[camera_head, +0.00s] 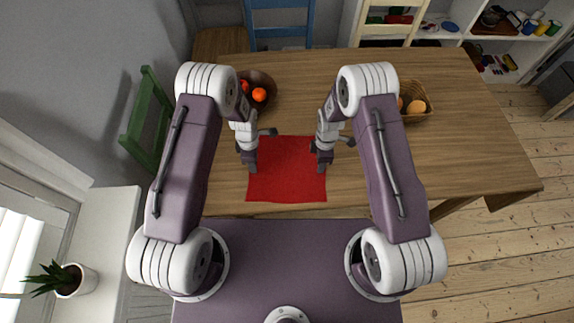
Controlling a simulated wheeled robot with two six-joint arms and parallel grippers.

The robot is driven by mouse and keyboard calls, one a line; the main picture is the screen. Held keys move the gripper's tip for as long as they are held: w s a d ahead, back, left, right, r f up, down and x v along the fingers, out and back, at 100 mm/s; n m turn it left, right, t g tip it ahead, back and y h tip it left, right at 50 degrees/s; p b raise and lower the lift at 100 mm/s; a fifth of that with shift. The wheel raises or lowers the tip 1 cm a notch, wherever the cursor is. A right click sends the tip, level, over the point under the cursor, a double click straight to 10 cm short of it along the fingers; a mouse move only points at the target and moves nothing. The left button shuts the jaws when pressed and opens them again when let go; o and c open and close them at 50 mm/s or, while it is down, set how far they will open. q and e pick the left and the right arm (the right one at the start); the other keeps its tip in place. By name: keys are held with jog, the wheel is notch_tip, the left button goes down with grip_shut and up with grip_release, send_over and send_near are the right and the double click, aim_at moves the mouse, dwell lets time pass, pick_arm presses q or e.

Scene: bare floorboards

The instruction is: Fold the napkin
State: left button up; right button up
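A red napkin (287,180) lies spread out flat on the wooden table, near the edge closest to me. It looks roughly square. My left gripper (252,167) points down at the napkin's left edge, above or on it. My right gripper (321,168) points down at the napkin's right edge in the same way. The picture is too small to tell whether either gripper's fingers are apart or touch the cloth. The arms hide small parts of the napkin's sides.
A dark bowl with orange and red fruit (259,95) stands behind my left arm. A wicker basket (424,92) with round orange-brown items stands behind my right arm. The table (460,150) is clear at the right. Chairs, including a green one (146,112), surround it.

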pick_arm(q)
jog(key=shift+a, duration=0.15)
pick_arm(e)
jog(key=shift+a, duration=0.15)
pick_arm(q)
jog(key=shift+f, duration=0.2)
pick_arm(e)
jog(key=shift+f, duration=0.15)
pick_arm(q)
jog(key=shift+f, duration=0.1)
jog(key=shift+c, duration=0.2)
pick_arm(e)
jog(key=shift+f, duration=0.1)
jog(key=shift+c, duration=0.2)
pick_arm(q)
jog(key=shift+s, duration=0.1)
grip_shut()
pick_arm(e)
grip_shut()
